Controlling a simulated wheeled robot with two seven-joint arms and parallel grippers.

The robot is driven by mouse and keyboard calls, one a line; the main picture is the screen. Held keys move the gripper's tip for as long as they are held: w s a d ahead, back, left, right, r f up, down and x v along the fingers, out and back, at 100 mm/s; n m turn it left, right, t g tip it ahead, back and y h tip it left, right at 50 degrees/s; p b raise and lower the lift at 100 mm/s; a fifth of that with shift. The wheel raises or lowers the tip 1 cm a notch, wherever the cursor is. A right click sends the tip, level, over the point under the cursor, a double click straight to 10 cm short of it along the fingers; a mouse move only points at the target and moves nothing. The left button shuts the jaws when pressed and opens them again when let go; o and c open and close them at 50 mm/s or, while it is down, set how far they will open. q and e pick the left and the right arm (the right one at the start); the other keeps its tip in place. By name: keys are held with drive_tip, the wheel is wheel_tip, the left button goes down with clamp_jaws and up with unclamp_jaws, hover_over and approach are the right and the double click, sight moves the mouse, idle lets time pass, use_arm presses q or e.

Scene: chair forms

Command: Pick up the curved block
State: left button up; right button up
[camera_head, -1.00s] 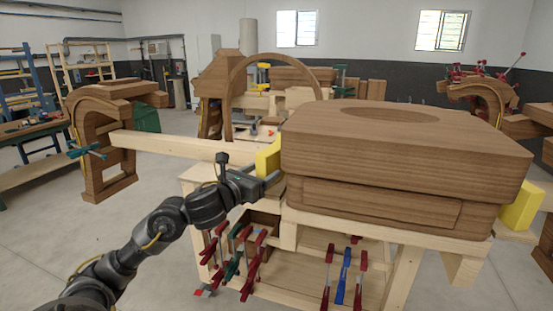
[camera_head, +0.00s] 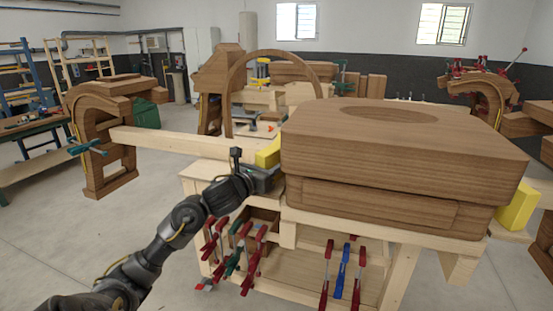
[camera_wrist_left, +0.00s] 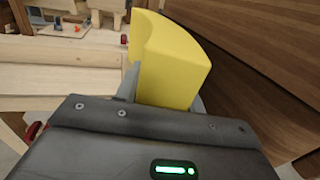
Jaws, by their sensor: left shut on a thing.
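The yellow curved block (camera_wrist_left: 170,62) stands between the fingers of my left gripper (camera_wrist_left: 165,92) in the left wrist view. The fingers are shut on its near end, one on each side, and its curved top rises beyond them. In the head view the block (camera_head: 268,152) shows at the left end of the large brown wooden form, partly hidden by my left gripper (camera_head: 272,172). Whether it rests on the bench cannot be told. My right gripper is not in view.
The large wooden form (camera_head: 400,150) stands close to the right of the block on a pale workbench (camera_head: 390,232). A second yellow block (camera_head: 520,205) is at its right end. A long beam (camera_head: 175,143) runs left. Clamps (camera_head: 340,275) hang below.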

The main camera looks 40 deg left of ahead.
use_arm(q)
drive_tip(key=shift+c, duration=1.2)
drive_tip(key=shift+r, duration=0.2)
wheel_tip(320, 180, up, 18)
drive_tip(key=p, duration=0.3)
drive_tip(key=shift+f, duration=0.15)
